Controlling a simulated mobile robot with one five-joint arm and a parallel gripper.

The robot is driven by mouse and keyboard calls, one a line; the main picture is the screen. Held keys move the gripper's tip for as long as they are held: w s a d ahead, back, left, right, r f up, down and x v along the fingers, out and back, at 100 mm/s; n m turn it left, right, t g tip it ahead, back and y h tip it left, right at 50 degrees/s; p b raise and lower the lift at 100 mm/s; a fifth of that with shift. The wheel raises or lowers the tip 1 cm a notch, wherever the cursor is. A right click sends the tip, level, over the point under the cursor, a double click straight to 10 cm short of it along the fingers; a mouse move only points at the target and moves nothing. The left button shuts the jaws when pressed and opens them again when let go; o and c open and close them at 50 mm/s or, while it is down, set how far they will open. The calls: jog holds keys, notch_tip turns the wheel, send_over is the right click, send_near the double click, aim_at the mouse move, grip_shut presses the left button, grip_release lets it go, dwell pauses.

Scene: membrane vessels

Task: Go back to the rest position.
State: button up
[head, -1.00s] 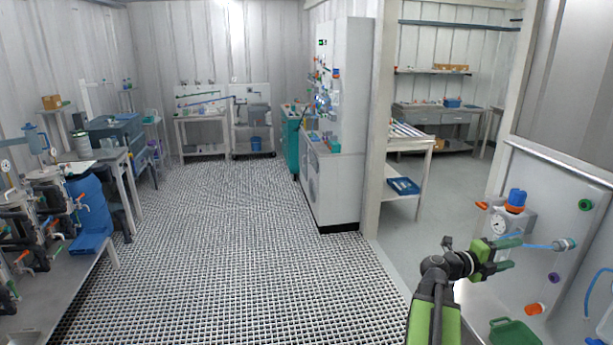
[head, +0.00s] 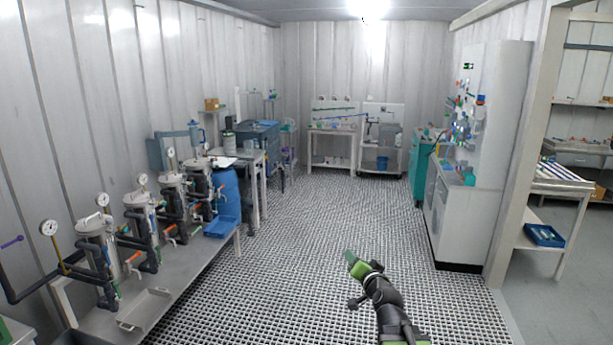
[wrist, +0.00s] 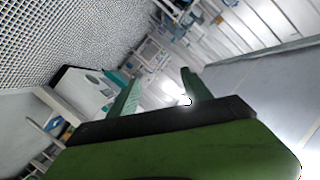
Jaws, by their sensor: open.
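My gripper (head: 355,264), green with a black wrist, is low in the head view, right of centre, over the grated floor. In the wrist view my gripper (wrist: 161,90) shows two green fingers standing apart with nothing between them. The wrist picture is tilted, with the floor at its upper left. The gripper touches nothing that I can see.
A bench (head: 150,325) with several membrane vessels (head: 140,215) and gauges stands on the left. A blue barrel (head: 226,195) stands beyond them. A white cabinet (head: 460,215) is on the right. The grated floor (head: 320,225) between is clear.

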jog(key=s+a+f+n+g+y, duration=0.1)
jog(key=s+a+f+n+g, duration=0.5)
jog(key=f, duration=0.5)
jog(key=s+d+f+g+h, duration=0.1)
jog(key=s+f+g, duration=0.3)
jog(key=s, duration=0.5)
jog(key=s+d+f+g+h, duration=0.1)
jog(key=s+d+f+g, duration=0.2)
jog(key=s, duration=0.6)
jog(key=d+g, duration=0.1)
jog(key=g, duration=0.1)
jog(key=shift+f+g+h, duration=0.3)
jog(key=shift+f, duration=0.05)
jog(key=shift+c, duration=0.4)
